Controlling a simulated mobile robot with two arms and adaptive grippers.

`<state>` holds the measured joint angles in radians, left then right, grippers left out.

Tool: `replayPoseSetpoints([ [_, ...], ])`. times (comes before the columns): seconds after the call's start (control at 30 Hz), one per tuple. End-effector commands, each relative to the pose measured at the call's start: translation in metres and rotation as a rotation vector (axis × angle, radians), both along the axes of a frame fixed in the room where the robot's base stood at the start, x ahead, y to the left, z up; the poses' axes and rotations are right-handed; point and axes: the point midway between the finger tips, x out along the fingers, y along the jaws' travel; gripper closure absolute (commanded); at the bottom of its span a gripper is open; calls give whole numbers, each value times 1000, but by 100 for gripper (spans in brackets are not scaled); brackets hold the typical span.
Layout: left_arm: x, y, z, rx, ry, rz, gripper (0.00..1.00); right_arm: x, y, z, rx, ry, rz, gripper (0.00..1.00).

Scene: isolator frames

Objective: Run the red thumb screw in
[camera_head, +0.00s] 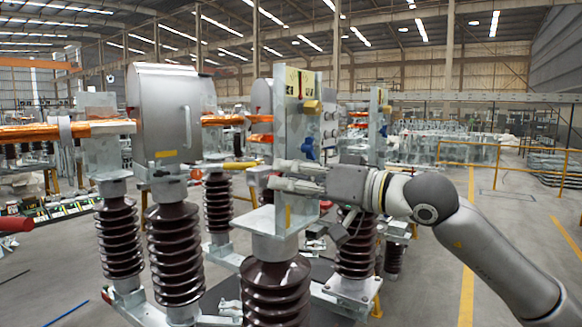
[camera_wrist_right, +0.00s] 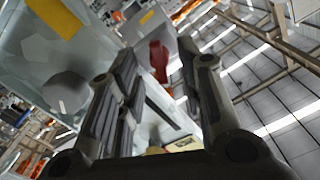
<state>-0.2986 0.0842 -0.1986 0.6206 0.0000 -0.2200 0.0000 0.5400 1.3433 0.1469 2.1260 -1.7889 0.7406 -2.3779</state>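The red thumb screw (camera_wrist_right: 158,60) shows in the right wrist view as a red winged shape on a pale metal plate. It lies in the gap beyond and between my right fingertips, apparently not gripped. I cannot pick it out in the head view; the gripper or plate may hide it. My right gripper (camera_head: 280,176) reaches in from the right, in front of the upright metal plate (camera_head: 290,130) above the front brown insulator (camera_head: 275,290). Its two fingers are apart, and the wrist view also shows them apart (camera_wrist_right: 158,82). My left gripper is out of view.
A blue knob (camera_head: 308,148) and a yellow block (camera_head: 312,106) sit on the upright plate. A grey metal box (camera_head: 165,110) with a handle stands left. Several brown insulators stand below. Open floor (camera_head: 520,260) lies to the right.

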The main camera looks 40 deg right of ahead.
Motion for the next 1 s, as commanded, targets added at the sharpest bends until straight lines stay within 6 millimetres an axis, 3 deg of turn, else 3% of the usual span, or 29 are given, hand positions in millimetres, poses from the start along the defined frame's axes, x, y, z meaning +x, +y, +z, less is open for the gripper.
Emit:
replayPoseSetpoints([
  [0.37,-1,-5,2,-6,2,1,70,2,2,-1,0,0,1,65],
  [0.63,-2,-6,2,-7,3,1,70,2,1,-1,0,0,1,100],
  [1.0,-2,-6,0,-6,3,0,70,2,1,-1,36,15,0,100],
])
